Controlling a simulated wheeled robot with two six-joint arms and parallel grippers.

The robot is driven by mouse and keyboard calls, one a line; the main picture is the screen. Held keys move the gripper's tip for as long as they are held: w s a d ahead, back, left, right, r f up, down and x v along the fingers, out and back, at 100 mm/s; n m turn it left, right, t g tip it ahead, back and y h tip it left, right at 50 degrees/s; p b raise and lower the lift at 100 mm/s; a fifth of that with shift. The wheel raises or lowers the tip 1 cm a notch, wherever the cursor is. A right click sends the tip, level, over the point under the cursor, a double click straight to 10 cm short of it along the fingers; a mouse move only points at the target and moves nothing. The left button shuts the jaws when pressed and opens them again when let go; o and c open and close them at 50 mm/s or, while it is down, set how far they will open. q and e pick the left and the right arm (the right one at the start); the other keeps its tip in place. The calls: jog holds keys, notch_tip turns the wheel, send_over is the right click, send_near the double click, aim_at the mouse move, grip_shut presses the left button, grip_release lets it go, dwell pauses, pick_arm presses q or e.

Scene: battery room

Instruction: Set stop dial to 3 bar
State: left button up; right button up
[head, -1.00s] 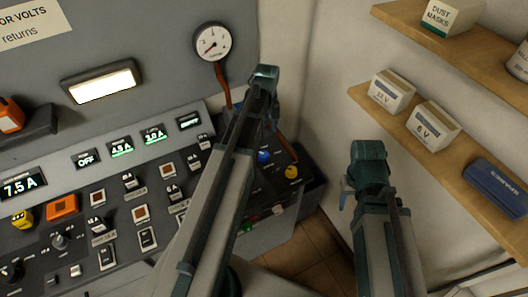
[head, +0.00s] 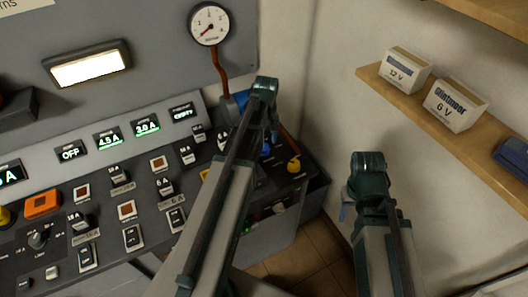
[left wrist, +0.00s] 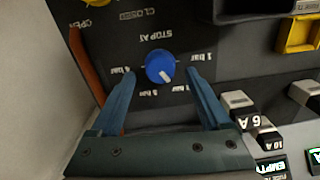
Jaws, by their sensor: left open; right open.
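The blue stop dial (left wrist: 160,66) sits on the dark panel under "STOP AT" lettering in the left wrist view, with bar labels around it. Its white mark points to the lower right, away from the "3 bar" label at lower left. My left gripper (left wrist: 161,75) is open, with one finger on each side of the dial; I cannot tell whether they touch it. In the head view, a bit of the blue dial (head: 266,150) shows beside my left gripper (head: 272,128), which partly hides it. My right gripper (head: 346,203) is open and empty, away from the panel.
A pressure gauge (head: 209,24) with a red-brown hose is on the wall behind. A yellow knob (head: 294,165) sits right of the dial. Switches and lit displays (head: 146,126) fill the panel's left. A shelf (head: 450,135) with boxes is at right.

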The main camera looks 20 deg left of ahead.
aim_at(264, 149)
pick_arm(q)
jog(key=shift+f+b, duration=0.9)
jog(key=shift+f, duration=0.5)
pick_arm(e)
notch_tip(264, 149, down, 3)
jog(key=shift+r, duration=0.15)
pick_arm(q)
grip_shut()
